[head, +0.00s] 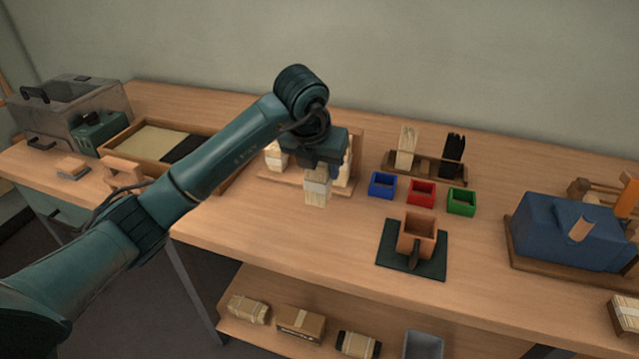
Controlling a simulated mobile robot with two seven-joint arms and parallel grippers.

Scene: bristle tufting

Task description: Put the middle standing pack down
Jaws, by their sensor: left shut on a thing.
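My left gripper (318,168) is shut on a pale bristle pack (317,188) with a light band around it. It holds the pack upright in front of a wooden rack (290,184) on the bench. The gripper body and wrist hide much of the rack. Other pale packs stand in the rack, one left of the gripper (277,157) and one partly hidden on its right (347,165). I cannot tell whether the held pack's lower end touches the bench. My right gripper is not in view.
Blue (383,185), red (421,193) and green (461,201) boxes stand right of the held pack. Behind them a wooden holder (426,168) carries a pale and a black bundle. A brown holder (416,236) sits on a dark mat (388,254). A blue machine (570,233) stands right. Bench front is clear.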

